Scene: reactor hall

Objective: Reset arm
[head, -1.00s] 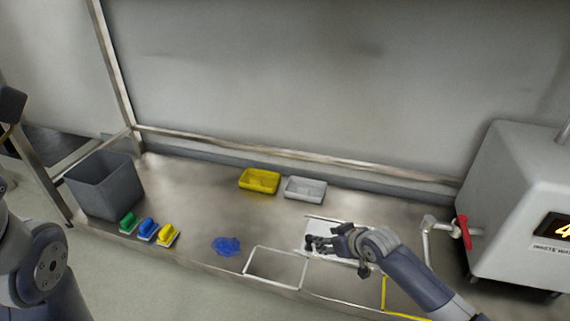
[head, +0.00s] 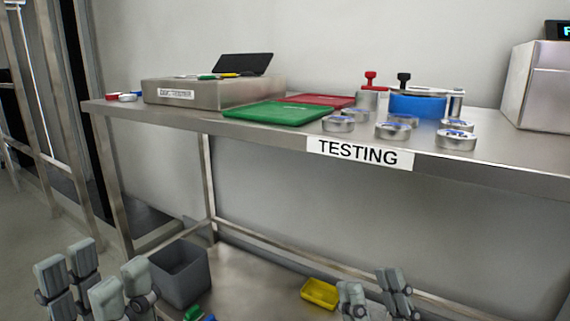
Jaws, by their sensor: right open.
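My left gripper (head: 94,282) is at the lower left of the head view, its grey fingers pointing up and spread apart with nothing seen between them. My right gripper (head: 374,296) is at the bottom, right of centre, with its fingers upright, apart and empty. Both are below the level of the testing bench top. The lower part of each gripper is cut off by the picture's edge.
The testing bench (head: 236,128) carries a green mat (head: 275,113), a red mat (head: 318,99), several round metal tins and a box-shaped tester (head: 210,94). On the lower surface are a grey bin (head: 181,278) and a yellow tray (head: 320,292).

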